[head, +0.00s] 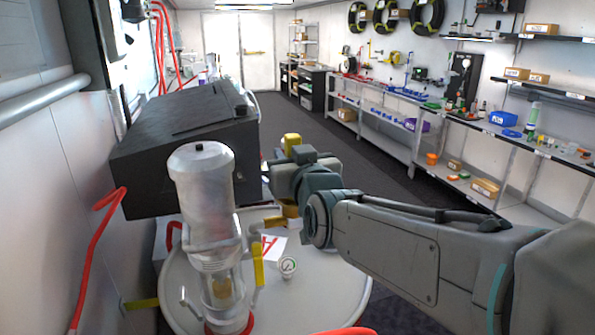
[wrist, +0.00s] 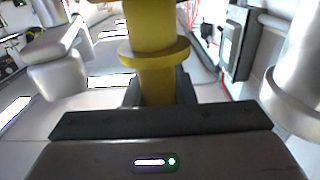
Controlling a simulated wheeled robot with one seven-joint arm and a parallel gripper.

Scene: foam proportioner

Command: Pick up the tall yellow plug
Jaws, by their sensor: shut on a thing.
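The tall yellow plug (wrist: 155,60) stands out large in the upper middle of the wrist view, with a wide round collar partway along it. My gripper (wrist: 155,98) is shut on it, with the dark jaws around the part nearest the camera. In the head view, yellow shows above my gripper (head: 290,180), and I take it for the plug (head: 291,141). More yellow shows just below the gripper; I cannot tell whether it is the same piece. The gripper hides the middle of the plug there.
Below the gripper is a round white top (head: 335,295) with a gauge (head: 288,267), a card with red marks (head: 268,246) and a clear cylinder assembly (head: 207,195). A black box (head: 185,135) stands behind at left. Shelves (head: 465,150) line the right wall. The aisle floor is clear.

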